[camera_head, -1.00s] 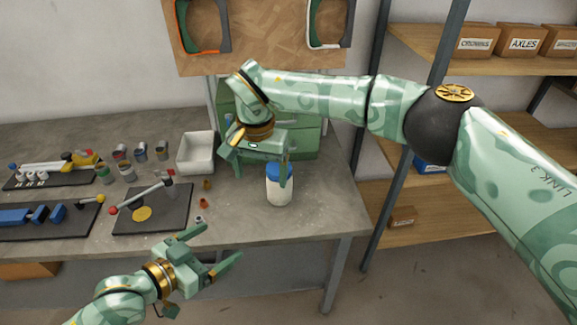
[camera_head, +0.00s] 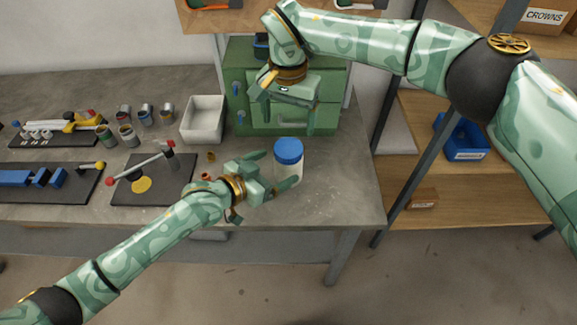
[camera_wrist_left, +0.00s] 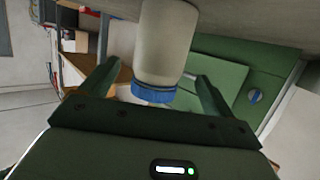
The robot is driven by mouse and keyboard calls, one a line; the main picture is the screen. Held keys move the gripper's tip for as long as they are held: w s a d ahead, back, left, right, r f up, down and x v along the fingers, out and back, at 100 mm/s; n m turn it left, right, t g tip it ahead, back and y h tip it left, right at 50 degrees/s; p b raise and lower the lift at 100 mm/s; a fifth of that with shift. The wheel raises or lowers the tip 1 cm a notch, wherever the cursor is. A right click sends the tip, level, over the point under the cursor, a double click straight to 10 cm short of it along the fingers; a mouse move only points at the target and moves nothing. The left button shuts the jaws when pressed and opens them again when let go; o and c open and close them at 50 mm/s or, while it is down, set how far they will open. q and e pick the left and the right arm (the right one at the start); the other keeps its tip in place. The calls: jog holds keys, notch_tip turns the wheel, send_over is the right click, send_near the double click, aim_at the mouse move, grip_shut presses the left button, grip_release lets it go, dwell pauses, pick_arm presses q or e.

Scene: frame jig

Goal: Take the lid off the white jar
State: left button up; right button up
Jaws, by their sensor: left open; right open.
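The white jar (camera_head: 287,172) stands upright on the bench near its right front edge, with its blue lid (camera_head: 289,151) on. My left gripper (camera_head: 277,168) is open at the jar's left side, its fingers reaching toward either side of it. In the left wrist view the jar (camera_wrist_left: 165,45) and its blue lid (camera_wrist_left: 153,92) appear between the two spread fingers. I cannot tell whether either finger touches. My right gripper (camera_head: 282,120) is open and empty, above and behind the jar, in front of the green drawer cabinet.
The green drawer cabinet (camera_head: 318,117) and a white bin (camera_head: 203,119) stand behind the jar. A black mat (camera_head: 130,192) with a red-knobbed lever lies to the left, with small cans (camera_head: 128,135) behind it. Shelves (camera_head: 420,150) are at the right. The bench right of the jar is clear.

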pick_arm(q)
jog(key=x, duration=0.5)
jog(key=shift+w+d+f, duration=0.1)
jog(key=shift+w+d, duration=0.05)
jog(key=shift+d, duration=0.05)
pick_arm(e)
jog(key=shift+s, duration=0.1)
